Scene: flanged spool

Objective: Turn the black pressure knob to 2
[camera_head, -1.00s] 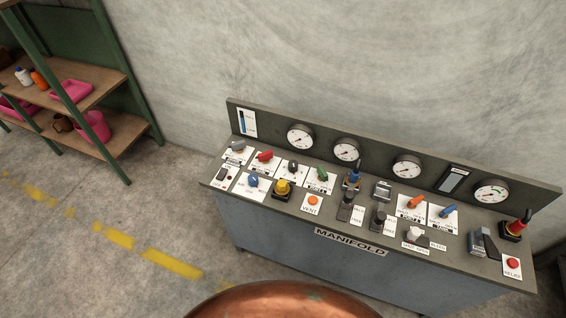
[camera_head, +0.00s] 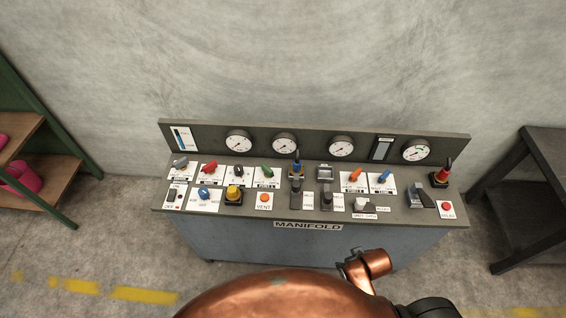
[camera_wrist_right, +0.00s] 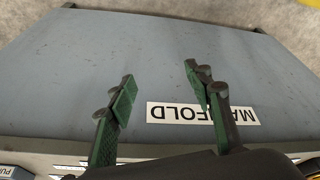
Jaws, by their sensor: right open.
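The black knob (camera_head: 239,171) stands on a white label card on the manifold panel (camera_head: 400,205), between a red knob and a green knob in the back row. Its label and setting are too small to read in the head view. My right gripper (camera_wrist_right: 159,82) is open and empty in the right wrist view. Its fingers are over the panel's blue-grey front face (camera_wrist_right: 70,60), beside the upside-down MANIFOLD label (camera_wrist_right: 190,112). The black knob is not recognisable in that view. My left gripper is not in view.
Neighbours are the red knob (camera_head: 209,167), green knob (camera_head: 266,170), blue knob (camera_head: 204,193) and yellow knob (camera_head: 233,194). Several gauges line the raised back. A shelf (camera_head: 40,160) stands left and a dark table (camera_head: 545,170) right. Floor shows between shelf and panel.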

